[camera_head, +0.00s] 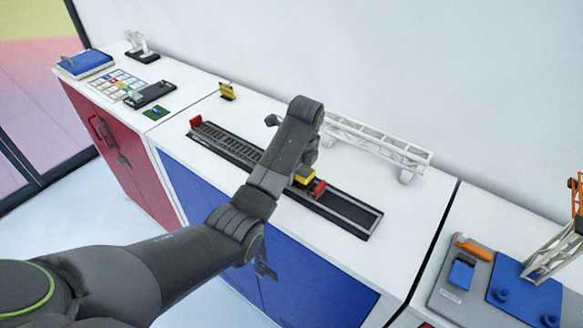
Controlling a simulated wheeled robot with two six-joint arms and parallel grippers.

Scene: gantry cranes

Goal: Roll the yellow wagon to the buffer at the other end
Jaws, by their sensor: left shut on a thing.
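The yellow wagon (305,175) sits on the dark track (237,148), right of its middle, and is partly hidden by my left arm. A red block (318,188) is close to its right side; I cannot tell whether it is a buffer or part of the wagon. A red buffer (195,121) stands at the track's far left end. My left gripper (304,170) reaches down at the wagon and is shut on it; its fingers are mostly hidden. My right gripper is out of view.
A white gantry beam (375,140) stands behind the track. A small yellow object (227,90) is near the back edge. An orange crane (577,195) and a grey tray (447,300) are at right. The white counter in front of the track is clear.

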